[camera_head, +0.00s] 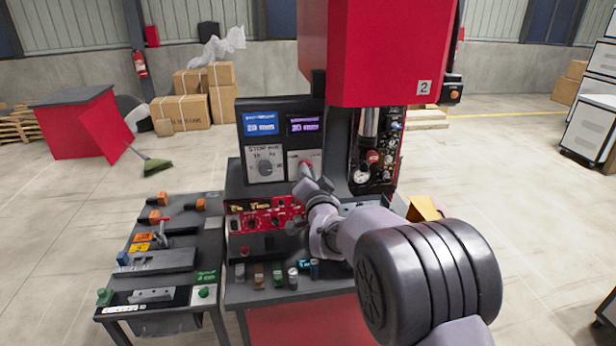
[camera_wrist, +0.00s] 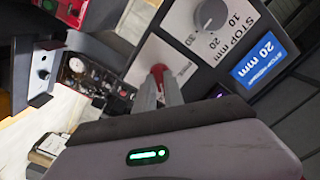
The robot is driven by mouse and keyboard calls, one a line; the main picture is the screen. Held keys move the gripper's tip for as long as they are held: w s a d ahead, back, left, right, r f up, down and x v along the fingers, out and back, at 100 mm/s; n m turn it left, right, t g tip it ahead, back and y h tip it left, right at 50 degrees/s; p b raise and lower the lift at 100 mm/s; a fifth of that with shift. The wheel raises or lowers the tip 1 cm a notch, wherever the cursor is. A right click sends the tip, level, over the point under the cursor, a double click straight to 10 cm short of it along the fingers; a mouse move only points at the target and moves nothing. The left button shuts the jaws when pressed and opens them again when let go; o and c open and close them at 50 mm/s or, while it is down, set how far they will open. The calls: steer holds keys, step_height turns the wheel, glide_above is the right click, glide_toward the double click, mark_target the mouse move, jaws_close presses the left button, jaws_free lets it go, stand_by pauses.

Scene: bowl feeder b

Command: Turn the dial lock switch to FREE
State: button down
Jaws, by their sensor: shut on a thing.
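The dial lock switch is a small red knob (camera_head: 304,164) on a white plate, right of the grey stop dial (camera_head: 265,167) on the black control panel. In the wrist view the red knob (camera_wrist: 158,72) shows at the tips of my two fingers, with the plate around it. My gripper (camera_head: 307,172) is shut on the knob, its fingers reaching in toward the panel; in the wrist view the fingers (camera_wrist: 160,80) are close together. My gripper and arm hide part of the plate. The lettering and the knob's exact setting cannot be read clearly.
A blue screen (camera_head: 262,124) and a purple screen (camera_head: 304,123) sit above the dials. A red control box (camera_head: 265,214) is below. The gauge unit (camera_head: 375,160) and the red machine head (camera_head: 385,50) stand close on the right. A bench (camera_head: 150,275) stands left.

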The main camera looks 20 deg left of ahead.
steer(key=shift+n+b, duration=7.45)
steer(key=shift+n, duration=1.15)
steer(key=c, duration=1.4)
jaws_free()
steer(key=shift+c, duration=0.2)
